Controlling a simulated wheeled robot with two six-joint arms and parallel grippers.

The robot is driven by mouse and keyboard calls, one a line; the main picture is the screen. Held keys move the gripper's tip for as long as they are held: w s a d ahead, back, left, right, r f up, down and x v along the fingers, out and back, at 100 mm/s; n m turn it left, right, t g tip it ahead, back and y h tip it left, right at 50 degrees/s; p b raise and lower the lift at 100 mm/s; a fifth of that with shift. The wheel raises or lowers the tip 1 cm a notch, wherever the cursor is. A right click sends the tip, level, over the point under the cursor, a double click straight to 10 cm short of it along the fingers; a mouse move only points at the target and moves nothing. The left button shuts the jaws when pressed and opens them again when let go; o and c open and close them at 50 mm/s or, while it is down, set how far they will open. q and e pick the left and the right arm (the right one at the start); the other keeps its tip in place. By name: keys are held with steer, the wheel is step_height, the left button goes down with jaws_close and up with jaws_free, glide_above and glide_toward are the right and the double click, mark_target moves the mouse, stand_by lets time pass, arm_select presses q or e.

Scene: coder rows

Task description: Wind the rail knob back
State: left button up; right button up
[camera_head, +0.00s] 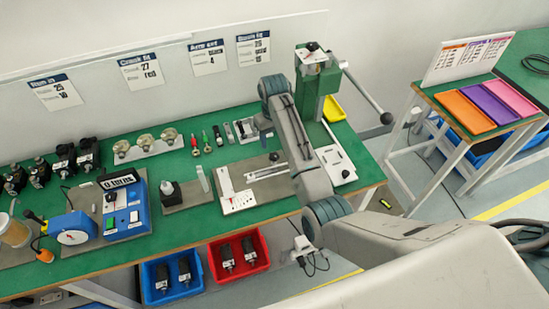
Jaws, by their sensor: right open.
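A slim metal rail (267,173) lies on a grey base plate on the green bench, with a small dark knob (273,157) at its far side. I cannot tell for sure whether this is the rail knob. My right arm comes in from the lower right and bends over the bench. My right gripper (264,127) points down behind the rail, apart from it, open and with nothing seen in it; it is small and partly hidden by the arm. My left gripper is not in view.
A green press (316,80) with a long lever stands behind my right arm. Blue (172,301) and red (239,277) bins sit below the bench. Several small tools lie at the back.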

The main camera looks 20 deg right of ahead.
mark_target(274, 155)
step_height(274, 155, down, 8)
steer(key=shift+f+p, duration=0.25)
steer(key=shift+p, duration=0.65)
steer(key=shift+f, duration=0.5)
steer(key=shift+c, duration=0.2)
steer(key=c, duration=0.9)
steer(key=shift+r, duration=0.1)
